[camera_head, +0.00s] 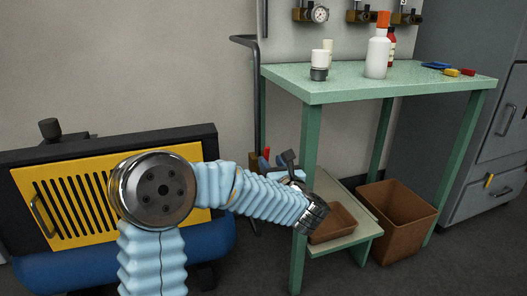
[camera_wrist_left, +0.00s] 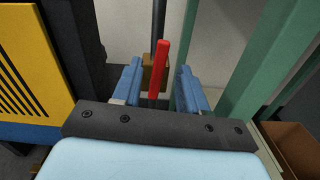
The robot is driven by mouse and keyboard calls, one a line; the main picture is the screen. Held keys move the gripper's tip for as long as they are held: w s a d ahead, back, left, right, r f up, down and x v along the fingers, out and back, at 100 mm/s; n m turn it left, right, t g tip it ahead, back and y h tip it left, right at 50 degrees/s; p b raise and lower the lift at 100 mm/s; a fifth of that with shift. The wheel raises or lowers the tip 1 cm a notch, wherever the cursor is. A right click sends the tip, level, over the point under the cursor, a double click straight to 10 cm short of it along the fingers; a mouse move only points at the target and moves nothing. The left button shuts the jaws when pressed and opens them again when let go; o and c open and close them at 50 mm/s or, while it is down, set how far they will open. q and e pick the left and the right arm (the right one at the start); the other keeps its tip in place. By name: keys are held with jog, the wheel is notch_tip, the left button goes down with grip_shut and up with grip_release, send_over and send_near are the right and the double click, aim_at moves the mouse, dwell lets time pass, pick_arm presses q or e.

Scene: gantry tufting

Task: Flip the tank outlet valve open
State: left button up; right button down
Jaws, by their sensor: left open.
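The tank outlet valve shows as a red lever (camera_wrist_left: 159,68) in front of a brass-coloured body (camera_wrist_left: 148,80) on a dark vertical pipe. In the left wrist view the lever stands nearly upright, tilted slightly right. My left gripper (camera_wrist_left: 158,82) is open, with one blue finger on each side of the lever; I see gaps on both sides and cannot tell how deep the lever sits between them. In the head view the red lever tip (camera_head: 267,153) shows just beyond my left gripper (camera_head: 273,163), and my wrist hides part of the valve area. My right gripper is not in view.
A yellow-panelled machine (camera_head: 52,208) with a blue tank (camera_head: 60,274) stands left. A green table (camera_head: 350,83) with bottles is close on the right, its front leg (camera_head: 298,235) beside my arm. A brown bin (camera_head: 398,218) stands beneath. Grey cabinets (camera_head: 470,150) are far right.

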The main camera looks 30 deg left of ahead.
aim_at(267, 157)
pick_arm(q)
jog(key=x, duration=0.7)
jog(key=shift+p, duration=0.4)
jog(key=shift+c, duration=0.3)
grip_shut()
